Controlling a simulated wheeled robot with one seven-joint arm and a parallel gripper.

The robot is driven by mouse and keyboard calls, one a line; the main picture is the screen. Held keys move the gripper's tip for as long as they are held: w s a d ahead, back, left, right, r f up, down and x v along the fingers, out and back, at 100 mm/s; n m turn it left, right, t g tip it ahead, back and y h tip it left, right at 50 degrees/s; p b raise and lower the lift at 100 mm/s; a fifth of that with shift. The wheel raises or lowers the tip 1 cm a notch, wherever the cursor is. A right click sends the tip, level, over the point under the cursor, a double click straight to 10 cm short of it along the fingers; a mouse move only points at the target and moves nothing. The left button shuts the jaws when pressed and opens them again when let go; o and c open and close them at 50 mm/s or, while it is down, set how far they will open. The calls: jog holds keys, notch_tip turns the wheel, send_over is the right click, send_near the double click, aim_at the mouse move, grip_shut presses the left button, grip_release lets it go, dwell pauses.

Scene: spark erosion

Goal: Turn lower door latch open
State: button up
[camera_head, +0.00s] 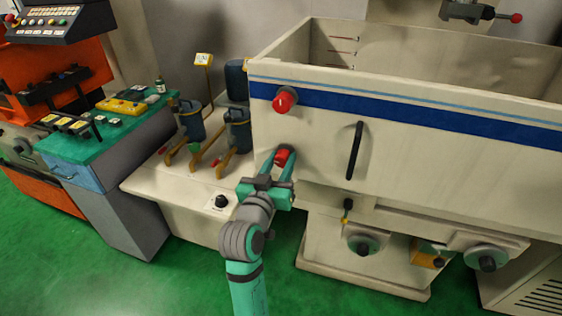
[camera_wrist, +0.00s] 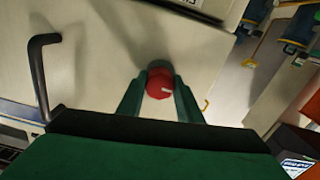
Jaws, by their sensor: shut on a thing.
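The lower door latch is a red round knob (camera_head: 283,155) on the cream front of the machine tank, low near its left edge. My gripper (camera_head: 283,160) reaches it from below, with its two green fingers on either side of the knob, shut on it. In the wrist view the lower latch (camera_wrist: 160,82) sits between the fingertips, and a short pale mark shows on its face. The upper latch (camera_head: 285,100) is a similar red knob with a pale mark, above it on the blue stripe. The tank door (camera_head: 420,155) looks closed.
A black vertical door handle (camera_head: 355,150) stands right of the lower latch. Handwheels (camera_head: 363,243) sit below the tank. Blue filter canisters (camera_head: 237,130) with yellow handles stand on a cream cabinet to the left. Green floor (camera_head: 190,285) is open around my arm.

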jog(key=m, duration=0.4)
jog(key=shift+m, duration=0.3)
jog(key=m, duration=0.4)
jog(key=shift+w+m, duration=0.1)
jog(key=shift+m, duration=0.2)
jog(key=m, duration=0.4)
jog(key=shift+m, duration=2.2)
jog(key=o, duration=1)
